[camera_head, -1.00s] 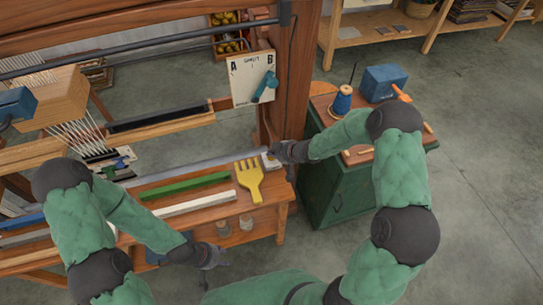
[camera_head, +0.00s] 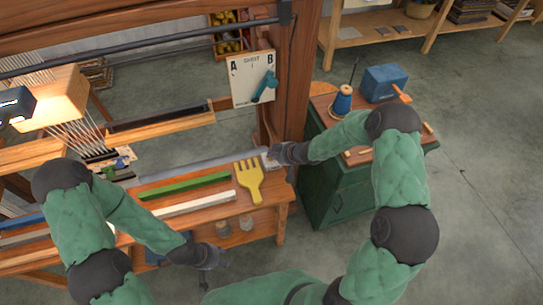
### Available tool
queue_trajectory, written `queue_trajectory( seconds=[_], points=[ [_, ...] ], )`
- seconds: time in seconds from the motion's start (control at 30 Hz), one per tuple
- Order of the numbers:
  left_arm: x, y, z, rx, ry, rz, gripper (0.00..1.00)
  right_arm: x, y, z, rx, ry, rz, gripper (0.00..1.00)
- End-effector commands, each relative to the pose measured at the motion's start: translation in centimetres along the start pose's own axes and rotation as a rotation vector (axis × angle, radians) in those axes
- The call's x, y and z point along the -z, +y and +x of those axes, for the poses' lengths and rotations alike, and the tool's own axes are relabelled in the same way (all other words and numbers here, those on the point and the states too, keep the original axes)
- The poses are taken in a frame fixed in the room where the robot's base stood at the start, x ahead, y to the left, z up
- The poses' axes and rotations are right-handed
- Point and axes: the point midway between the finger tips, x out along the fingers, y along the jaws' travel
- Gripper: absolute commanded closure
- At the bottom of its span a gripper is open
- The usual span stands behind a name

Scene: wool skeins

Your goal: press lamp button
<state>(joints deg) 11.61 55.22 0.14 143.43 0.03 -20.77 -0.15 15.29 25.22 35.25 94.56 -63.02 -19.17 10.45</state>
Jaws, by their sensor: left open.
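The blue lamp head (camera_head: 15,103) is at the left edge and is lit, casting a warm glow on the wooden block beside it. A small pale button plate (camera_head: 268,163) sits at the right end of the loom's front bench. My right gripper (camera_head: 274,154) is at the plate, its tip touching or just above it; the tip partly hides the plate, and its jaws are too small to read. My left gripper (camera_head: 218,257) is open and empty, low in front of the bench.
A yellow comb (camera_head: 249,181), green bar (camera_head: 184,186) and white bar (camera_head: 194,203) lie on the bench. A green cabinet (camera_head: 335,190) with a blue thread cone (camera_head: 342,101) and blue box (camera_head: 384,83) stands right. Floor at far right is clear.

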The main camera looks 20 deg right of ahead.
Motion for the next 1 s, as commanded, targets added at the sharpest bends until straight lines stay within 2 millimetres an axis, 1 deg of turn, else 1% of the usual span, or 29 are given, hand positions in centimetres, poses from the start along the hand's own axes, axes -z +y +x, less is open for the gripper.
queue_trajectory(
  seconds=[0.23, 0.63, 1.0],
  points=[
    [0.0, 0.4, -1.1, 0.000, 0.000, 0.000, 0.57, 0.7, 0.0, -0.7, 0.000, 0.000, 0.001, 1.00],
    [-0.1, 0.5, -1.3, 0.000, 0.000, 0.000, 0.57, 0.8, 0.0, -0.8, 0.000, 0.000, 0.000, 1.00],
    [-0.1, 1.5, -4.1, 0.000, 0.000, 0.000, 0.57, 3.1, 0.0, -3.0, 0.000, 0.000, 0.000, 1.00]
  ],
)
